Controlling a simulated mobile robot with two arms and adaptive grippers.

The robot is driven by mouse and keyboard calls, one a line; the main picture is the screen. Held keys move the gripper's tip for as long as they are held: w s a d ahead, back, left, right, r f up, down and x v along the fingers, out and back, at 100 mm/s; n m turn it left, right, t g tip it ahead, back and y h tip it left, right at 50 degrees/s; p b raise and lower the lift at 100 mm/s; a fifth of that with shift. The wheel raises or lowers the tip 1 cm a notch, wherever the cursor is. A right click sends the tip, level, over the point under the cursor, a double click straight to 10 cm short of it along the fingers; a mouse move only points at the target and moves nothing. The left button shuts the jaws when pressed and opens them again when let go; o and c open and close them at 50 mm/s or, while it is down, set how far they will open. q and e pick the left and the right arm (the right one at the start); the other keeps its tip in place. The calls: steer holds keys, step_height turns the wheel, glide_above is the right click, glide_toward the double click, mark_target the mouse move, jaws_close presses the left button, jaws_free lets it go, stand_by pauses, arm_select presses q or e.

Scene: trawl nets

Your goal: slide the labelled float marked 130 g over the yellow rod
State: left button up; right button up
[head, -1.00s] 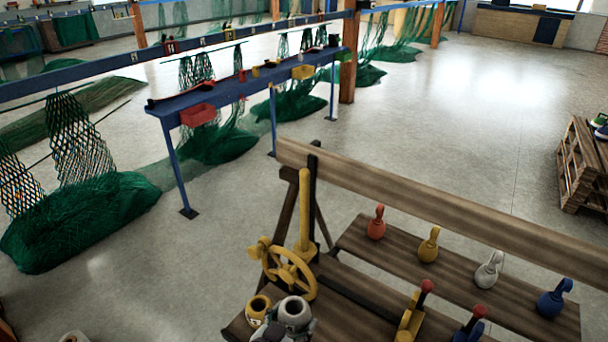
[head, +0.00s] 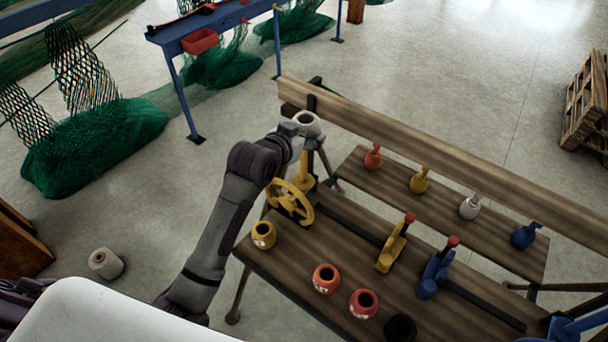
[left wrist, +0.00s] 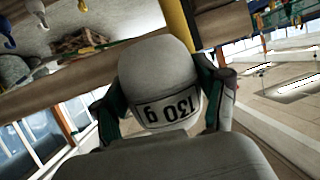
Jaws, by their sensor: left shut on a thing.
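The white float (head: 309,124) is in my left gripper (head: 300,130), which is shut on it. In the left wrist view the float (left wrist: 158,75) fills the middle, with a label reading 130 g upside down, and dark green fingers on both sides. The yellow rod (head: 304,167) stands upright on the bench beside a yellow handwheel (head: 290,202). The float is at the rod's top end in the head view. In the left wrist view the rod (left wrist: 182,22) runs behind the float's edge. I cannot tell whether the rod's tip is inside the hole. My right gripper is not in view.
On the wooden bench (head: 350,250) stand a yellow float (head: 263,235), an orange float (head: 326,279), a red float (head: 363,303) and a black one (head: 401,328). Yellow (head: 393,247) and blue (head: 435,272) levers are to the right. A wooden beam (head: 430,165) runs behind.

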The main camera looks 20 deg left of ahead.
mark_target(302, 116)
arm_select(q)
steer(key=w+r+p, duration=0.1)
steer(key=w+r, duration=0.1)
steer(key=r, duration=0.1)
steer(key=w+a+r+p, duration=0.1)
steer(key=w+r, duration=0.1)
steer(key=r, duration=0.2)
steer(key=w+a+r+p, duration=0.1)
steer(key=w+r, duration=0.1)
steer(key=r, duration=0.1)
steer(key=shift+a+r+p, duration=0.15)
steer(key=shift+r+p, duration=0.15)
steer(key=shift+r, duration=0.1)
steer(key=shift+f, duration=2.65)
steer(key=shift+w+f+b, duration=0.1)
steer(key=shift+f+b, duration=1.45)
steer(key=shift+f, duration=1.3)
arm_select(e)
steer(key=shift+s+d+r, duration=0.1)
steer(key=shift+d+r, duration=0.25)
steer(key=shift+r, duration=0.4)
arm_select(q)
steer(key=o, duration=1.2)
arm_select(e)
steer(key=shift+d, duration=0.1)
arm_select(q)
steer(key=v, duration=1.2)
